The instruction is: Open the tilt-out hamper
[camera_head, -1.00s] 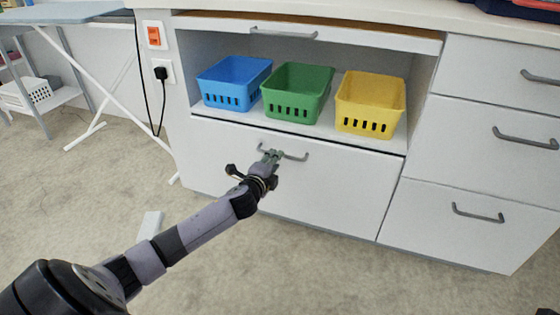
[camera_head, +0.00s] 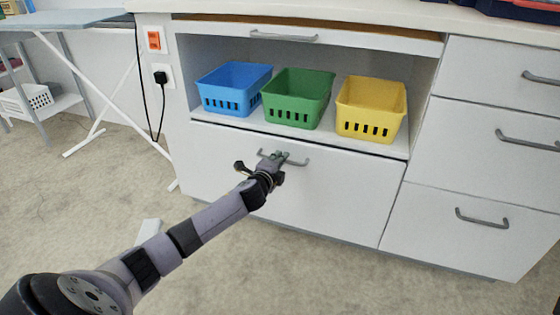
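The tilt-out hamper (camera_head: 330,205) is the wide white front panel below the open shelf. My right gripper is out of view.
Blue (camera_head: 232,88), green (camera_head: 297,97) and yellow (camera_head: 371,107) baskets stand on the shelf above the panel. White drawers (camera_head: 475,215) are on the right. An ironing board (camera_head: 60,14) stands at the left. The carpet (camera_head: 90,190) before the cabinet is mostly clear.

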